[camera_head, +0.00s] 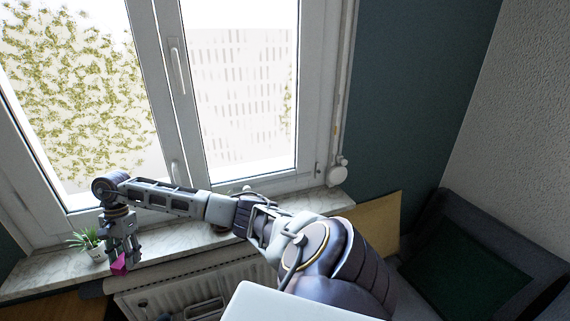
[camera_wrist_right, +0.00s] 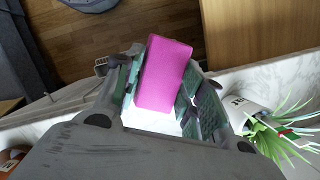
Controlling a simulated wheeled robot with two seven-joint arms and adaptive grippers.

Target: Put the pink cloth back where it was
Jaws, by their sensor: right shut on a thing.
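The pink cloth (camera_head: 119,266) shows as a small folded pink block at the fingertips of my right gripper (camera_head: 124,258). In the right wrist view the cloth (camera_wrist_right: 163,73) lies between the finger pads of the right gripper (camera_wrist_right: 163,85), which is shut on it. The gripper points down at the left part of the marble windowsill (camera_head: 165,243), near its front edge. I cannot tell whether the cloth touches the sill. My left gripper is not in view.
A small green plant in a white pot (camera_head: 96,252) stands on the sill just left of the right gripper; its pot (camera_wrist_right: 240,112) is close in the right wrist view. A white radiator (camera_head: 190,288) is below the sill. The window (camera_head: 176,70) is behind my arm.

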